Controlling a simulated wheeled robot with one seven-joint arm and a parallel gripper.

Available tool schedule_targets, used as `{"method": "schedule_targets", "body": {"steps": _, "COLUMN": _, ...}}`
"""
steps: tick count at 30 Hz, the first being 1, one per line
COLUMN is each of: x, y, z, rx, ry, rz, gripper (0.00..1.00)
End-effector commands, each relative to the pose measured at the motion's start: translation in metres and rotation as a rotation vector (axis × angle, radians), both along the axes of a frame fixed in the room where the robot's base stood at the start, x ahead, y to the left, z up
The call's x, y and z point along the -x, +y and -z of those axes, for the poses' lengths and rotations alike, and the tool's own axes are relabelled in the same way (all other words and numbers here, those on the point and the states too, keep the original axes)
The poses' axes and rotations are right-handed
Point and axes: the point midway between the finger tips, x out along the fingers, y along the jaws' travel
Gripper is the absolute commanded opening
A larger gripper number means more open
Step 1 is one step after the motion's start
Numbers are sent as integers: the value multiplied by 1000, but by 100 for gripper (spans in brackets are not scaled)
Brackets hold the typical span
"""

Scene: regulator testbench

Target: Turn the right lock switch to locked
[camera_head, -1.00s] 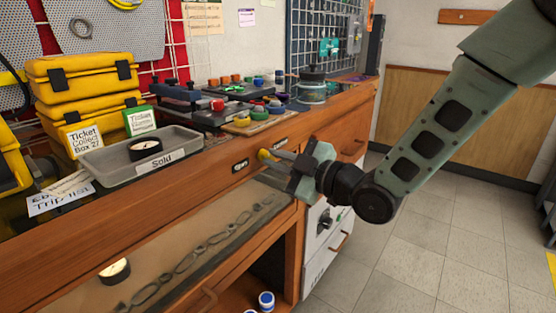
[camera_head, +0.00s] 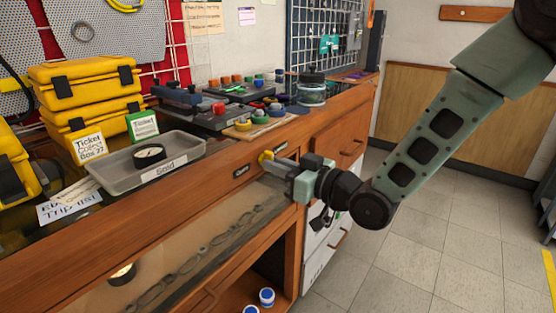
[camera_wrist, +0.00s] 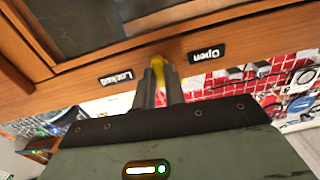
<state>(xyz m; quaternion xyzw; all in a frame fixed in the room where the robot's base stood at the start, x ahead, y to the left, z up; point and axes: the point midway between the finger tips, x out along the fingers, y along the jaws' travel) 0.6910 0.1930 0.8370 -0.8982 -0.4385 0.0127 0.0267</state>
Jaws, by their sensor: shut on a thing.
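The lock switch is a small yellow knob (camera_head: 265,158) on the front wooden rail of the counter. My gripper (camera_head: 271,160) is shut on it, coming from the right. In the wrist view the yellow switch (camera_wrist: 158,64) sits between my two grey fingertips (camera_wrist: 158,72), which hide much of it. A "Locked" label (camera_wrist: 117,77) is left of the fingers and an "Open" label (camera_wrist: 206,53) is right of them; both look upside down there. In the head view one label (camera_head: 242,171) shows left of the knob and another (camera_head: 280,147) is partly visible beyond it.
Below the rail is a glass-fronted case (camera_head: 200,245) with a chain-like row inside. A grey tray (camera_head: 130,172) with a round gauge, yellow boxes (camera_head: 85,90) and a glass jar (camera_head: 311,92) stand on the counter. Drawers (camera_head: 340,150) lie behind my wrist. The floor at right is clear.

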Motion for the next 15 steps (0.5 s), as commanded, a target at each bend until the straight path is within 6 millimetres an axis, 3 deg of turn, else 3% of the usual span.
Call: {"method": "schedule_targets", "body": {"steps": 15, "x": 1, "y": -1, "z": -1, "rx": -290, "ry": 378, "rz": 1, "gripper": 0}}
